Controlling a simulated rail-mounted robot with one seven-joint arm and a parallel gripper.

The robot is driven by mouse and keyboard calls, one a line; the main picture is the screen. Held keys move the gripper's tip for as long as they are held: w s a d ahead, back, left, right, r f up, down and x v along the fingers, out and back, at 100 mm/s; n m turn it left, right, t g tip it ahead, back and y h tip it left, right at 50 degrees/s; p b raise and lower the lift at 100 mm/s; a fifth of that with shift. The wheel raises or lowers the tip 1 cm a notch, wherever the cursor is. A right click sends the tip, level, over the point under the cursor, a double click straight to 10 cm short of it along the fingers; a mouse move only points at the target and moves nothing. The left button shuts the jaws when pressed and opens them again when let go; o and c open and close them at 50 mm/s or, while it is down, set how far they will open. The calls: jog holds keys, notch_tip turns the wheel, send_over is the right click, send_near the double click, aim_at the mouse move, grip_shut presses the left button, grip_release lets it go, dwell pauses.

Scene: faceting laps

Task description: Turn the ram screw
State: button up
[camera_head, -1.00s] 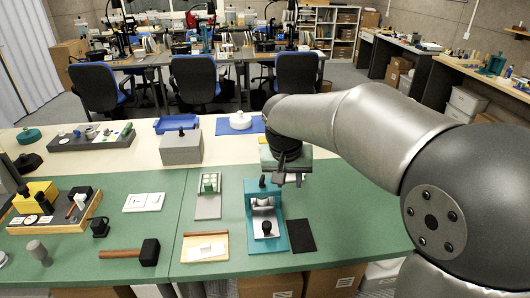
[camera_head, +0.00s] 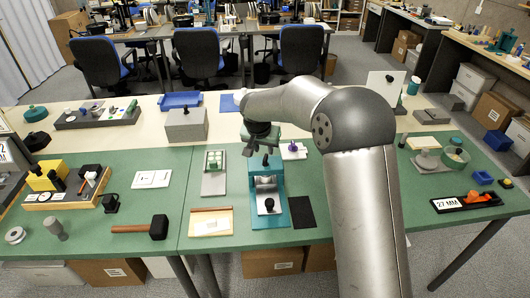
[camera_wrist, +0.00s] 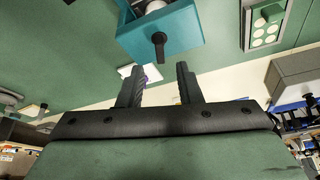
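The teal press (camera_head: 281,209) stands on the green bench top, with a bright metal bed and a black ball knob (camera_head: 269,205) at its near end. The ram screw's black handle (camera_head: 265,160) shows at the press's far end. In the wrist view the press's teal end block (camera_wrist: 182,31) is at the top, with the black handle (camera_wrist: 158,42) projecting from it. My gripper (camera_head: 261,142) is above the far end of the press. In the wrist view my gripper's fingers (camera_wrist: 160,70) are apart and empty, and the handle lies beyond their tips, not between them.
A tray with pale green discs (camera_head: 214,181) and a wood-edged board (camera_head: 211,223) lie left of the press. A black pad (camera_head: 300,212) lies to its right. A mallet (camera_head: 158,228) lies further left. A purple-topped item (camera_head: 293,149) stands behind right.

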aim_at(265, 157)
jog(key=shift+p+x, duration=0.4)
jog(key=shift+x, duration=2.25)
grip_shut()
